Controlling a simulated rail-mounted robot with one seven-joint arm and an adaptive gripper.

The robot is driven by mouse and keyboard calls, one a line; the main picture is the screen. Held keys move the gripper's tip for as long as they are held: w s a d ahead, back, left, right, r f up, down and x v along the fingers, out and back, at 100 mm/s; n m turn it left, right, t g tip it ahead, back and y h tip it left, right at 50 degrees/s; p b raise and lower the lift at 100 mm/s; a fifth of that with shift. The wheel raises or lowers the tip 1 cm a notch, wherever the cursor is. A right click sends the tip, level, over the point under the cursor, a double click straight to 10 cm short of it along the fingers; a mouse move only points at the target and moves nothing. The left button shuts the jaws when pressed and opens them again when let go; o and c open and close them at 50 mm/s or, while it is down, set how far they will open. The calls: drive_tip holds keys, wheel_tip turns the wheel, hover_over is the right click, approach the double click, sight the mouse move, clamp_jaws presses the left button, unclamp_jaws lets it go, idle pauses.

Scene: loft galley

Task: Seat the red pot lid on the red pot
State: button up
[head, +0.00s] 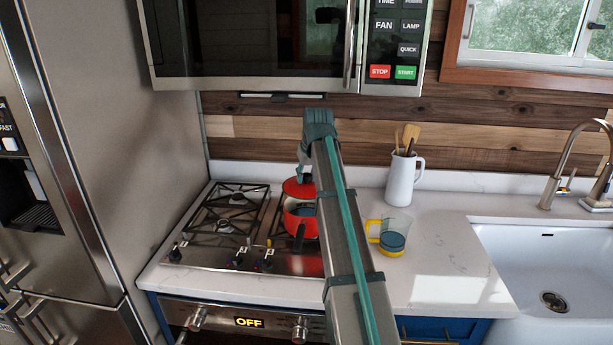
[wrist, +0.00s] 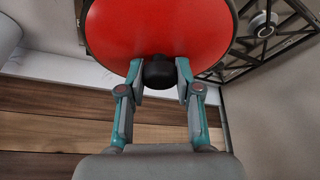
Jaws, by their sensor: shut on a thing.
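The red pot (head: 291,220) stands on the right side of the cooktop, partly hidden behind my arm; its dark open inside shows. The red pot lid (head: 293,188) is just above and behind the pot's rim in the head view, apart from it. My gripper (head: 304,177) is above the lid, mostly hidden by my arm. In the wrist view the red lid (wrist: 158,25) fills the top middle, and my gripper (wrist: 158,70) is shut on its black knob (wrist: 158,73). The pot is hidden behind the lid there.
The cooktop's left burner grates (head: 232,205) are empty. A clear cup with a yellow handle (head: 392,238) and a white jug of utensils (head: 402,180) stand on the counter to the right. The microwave (head: 270,45) hangs above; the sink (head: 550,250) is far right.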

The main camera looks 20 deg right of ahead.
sight(307, 185)
drive_tip(key=shift+a+f+b, duration=0.1)
drive_tip(key=shift+f+b, duration=1.05)
drive_tip(key=shift+f, duration=1.5)
drive_tip(key=shift+p, duration=0.4)
drive_tip(key=shift+f, duration=0.6)
idle(0.8)
drive_tip(key=o, duration=1.1)
drive_tip(key=shift+r+p, duration=0.15)
drive_tip(key=shift+p, duration=0.15)
drive_tip(key=shift+r+p, duration=2.1)
drive_tip(key=shift+r, duration=1.25)
